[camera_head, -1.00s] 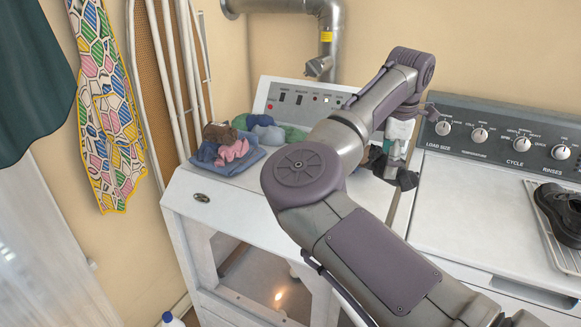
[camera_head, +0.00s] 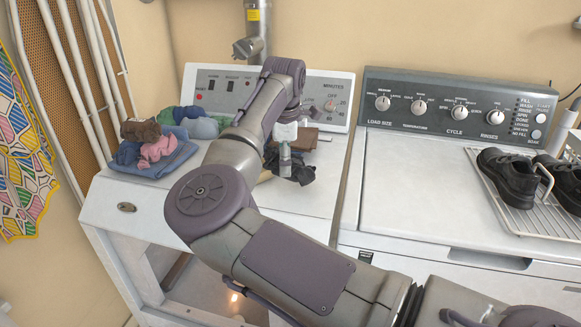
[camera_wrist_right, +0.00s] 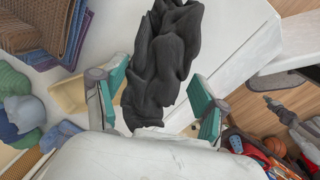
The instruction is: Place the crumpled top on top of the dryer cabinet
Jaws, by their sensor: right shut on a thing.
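The crumpled top, a dark grey-black bunched cloth (camera_head: 290,168), is over the white dryer cabinet (camera_head: 140,205). It fills the upper middle of the right wrist view (camera_wrist_right: 165,60). My right gripper (camera_head: 286,160) is shut on it; its teal finger pads (camera_wrist_right: 157,100) stand at both sides of the cloth. I cannot tell whether the cloth touches the cabinet top. My forearm hides part of the cabinet top. My left gripper is not in view.
Folded blue clothes (camera_head: 155,160) and rolled garments (camera_head: 200,124) lie at the cabinet's left. Brown folded cloths (camera_head: 305,139) lie behind the gripper. A washer (camera_head: 420,210) stands right, with black shoes (camera_head: 508,178) on a rack. The cabinet's front right top is clear.

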